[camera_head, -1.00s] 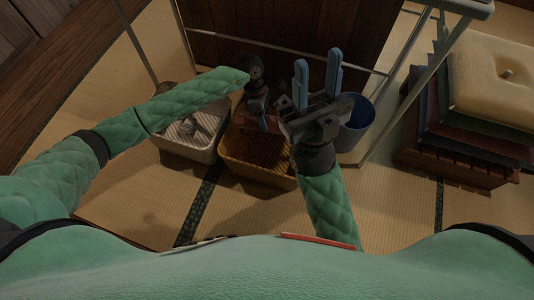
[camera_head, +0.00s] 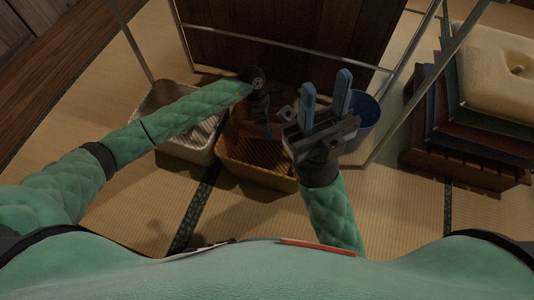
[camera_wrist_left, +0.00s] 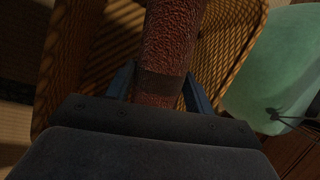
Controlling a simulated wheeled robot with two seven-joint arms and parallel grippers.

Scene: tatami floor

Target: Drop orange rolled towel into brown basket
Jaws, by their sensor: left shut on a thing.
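The brown basket (camera_head: 245,172) stands on the tatami floor in the middle of the head view. Its woven inside (camera_wrist_left: 108,45) fills much of the left wrist view. My left gripper (camera_head: 264,130) is over the basket's far part, pointing down. In the left wrist view my left gripper (camera_wrist_left: 160,85) is shut on the rolled towel (camera_wrist_left: 170,40), which looks reddish-brown in the dim light. The towel's far end is out of that view. My right gripper (camera_head: 325,98) is open and empty, with its blue fingers pointing up, right of the basket.
A pale basket (camera_head: 205,156) stands left of the brown one, and a blue bucket (camera_head: 367,118) stands to the right. A metal frame (camera_head: 398,88) surrounds them at the back. Stacked cushions (camera_head: 495,68) sit on a wooden base at the right. The front floor is clear.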

